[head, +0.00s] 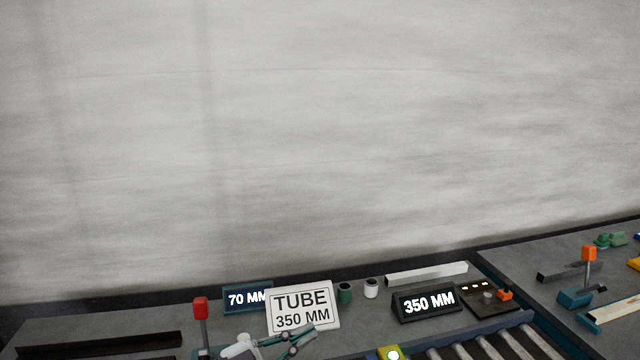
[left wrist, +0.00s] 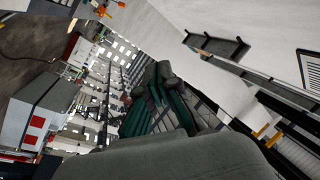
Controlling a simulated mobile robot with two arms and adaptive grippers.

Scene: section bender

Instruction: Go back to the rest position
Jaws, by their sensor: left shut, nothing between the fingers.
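My left gripper (head: 296,340) shows at the bottom of the head view, in front of the lower edge of a white sign reading "TUBE 350 MM" (head: 303,306). Its teal fingers are shut with nothing between them. In the left wrist view the gripper (left wrist: 160,82) fills the middle, its dark finger pads close together. A pale part of my left arm shows beside it in the head view. My right gripper is in neither view.
A red-topped lever (head: 201,310) stands left of the sign. Rollers (head: 490,347) lie at the lower right.

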